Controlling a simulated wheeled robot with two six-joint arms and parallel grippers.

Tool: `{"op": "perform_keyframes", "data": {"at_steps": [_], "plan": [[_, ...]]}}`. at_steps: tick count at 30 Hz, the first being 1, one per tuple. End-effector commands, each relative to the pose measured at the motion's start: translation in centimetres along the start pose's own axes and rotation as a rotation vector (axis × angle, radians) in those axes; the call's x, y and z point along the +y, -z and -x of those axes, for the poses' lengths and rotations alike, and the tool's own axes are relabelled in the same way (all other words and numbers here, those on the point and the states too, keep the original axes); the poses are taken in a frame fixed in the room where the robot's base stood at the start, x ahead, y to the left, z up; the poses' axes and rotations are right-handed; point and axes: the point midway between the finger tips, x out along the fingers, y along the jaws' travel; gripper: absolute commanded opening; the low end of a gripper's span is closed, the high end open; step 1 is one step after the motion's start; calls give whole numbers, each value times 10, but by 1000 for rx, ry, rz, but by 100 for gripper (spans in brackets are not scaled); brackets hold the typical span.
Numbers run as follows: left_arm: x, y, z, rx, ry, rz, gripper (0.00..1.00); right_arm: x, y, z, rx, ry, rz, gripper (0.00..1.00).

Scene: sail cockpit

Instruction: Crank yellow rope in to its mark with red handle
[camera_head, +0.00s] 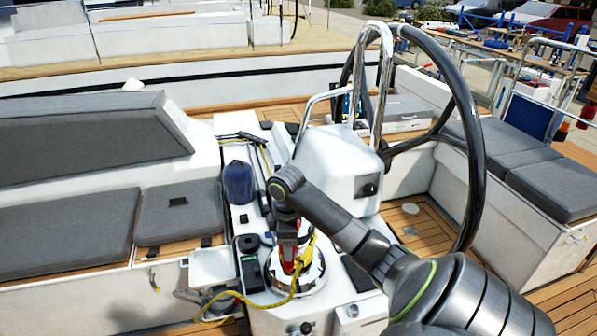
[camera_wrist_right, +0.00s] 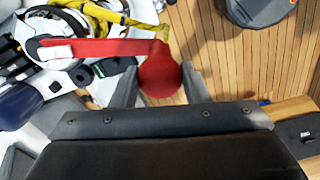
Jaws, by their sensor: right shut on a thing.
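The red handle (camera_wrist_right: 95,48) runs from the winch to a round red knob (camera_wrist_right: 160,76) in the right wrist view. My right gripper (camera_wrist_right: 160,68) is shut on that knob, one finger on each side. In the head view the gripper (camera_head: 289,228) is above the winch (camera_head: 312,277), a shiny drum on the white console, and partly hides the red handle (camera_head: 288,252). The yellow rope (camera_head: 268,305) is at the winch and loops off to the lower left. It also shows in the right wrist view (camera_wrist_right: 108,14). I cannot make out its mark. My left gripper is out of view.
A large dark steering wheel (camera_head: 472,150) and chrome rail (camera_head: 384,80) stand right of and behind the winch. A dark blue rounded object (camera_head: 238,183) and a black clutch-like block (camera_head: 250,270) sit to its left. Grey cushioned benches (camera_head: 65,225) flank the cockpit.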

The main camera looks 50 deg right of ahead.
Motion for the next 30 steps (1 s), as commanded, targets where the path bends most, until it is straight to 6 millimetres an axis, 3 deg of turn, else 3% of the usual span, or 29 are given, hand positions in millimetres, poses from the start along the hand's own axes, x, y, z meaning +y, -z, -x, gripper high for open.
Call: {"op": "perform_keyframes", "data": {"at_steps": [5, 6, 11, 17, 20, 30], "plan": [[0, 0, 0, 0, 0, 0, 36, 0, 3, 0, -1, 0, -15, 10], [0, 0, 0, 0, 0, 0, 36, 0, 2, 0, -1, 0, -15, 46], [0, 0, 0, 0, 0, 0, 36, 0, 2, 0, -1, 0, -14, 67], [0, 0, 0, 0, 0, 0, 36, -1, 2, -1, -1, 3, -13, 68], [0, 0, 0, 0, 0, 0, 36, 0, 2, -1, -1, 3, -13, 81], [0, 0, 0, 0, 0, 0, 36, 0, 2, 0, 0, 1, -12, 82]]}}
